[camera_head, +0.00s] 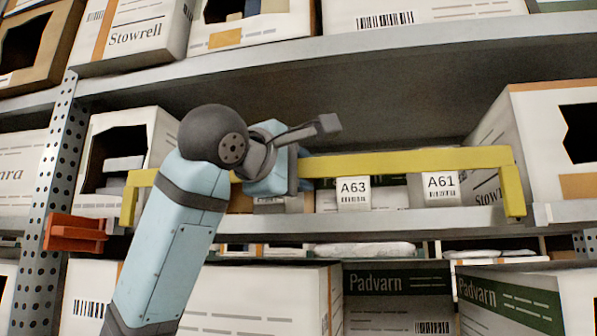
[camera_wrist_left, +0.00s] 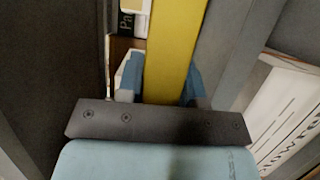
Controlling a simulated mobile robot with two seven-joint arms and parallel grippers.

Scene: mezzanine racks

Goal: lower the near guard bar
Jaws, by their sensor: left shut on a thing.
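The yellow guard bar (camera_head: 410,162) runs across the front of the middle shelf, its two ends bent down toward the shelf edge. My left gripper (camera_head: 300,168) is shut on the bar left of its middle. In the left wrist view the bar (camera_wrist_left: 175,40) passes between the blue fingers of the gripper (camera_wrist_left: 165,85). My left arm and hand hide part of the bar's left half. My right gripper is not in view.
Label cards A63 (camera_head: 353,192) and A61 (camera_head: 440,187) show below the bar. The shelf above (camera_head: 400,45) overhangs it. An open carton (camera_head: 520,130) stands right, a perforated upright (camera_head: 58,180) and orange bracket (camera_head: 75,233) left. Padvarn cartons (camera_head: 395,300) fill the level below.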

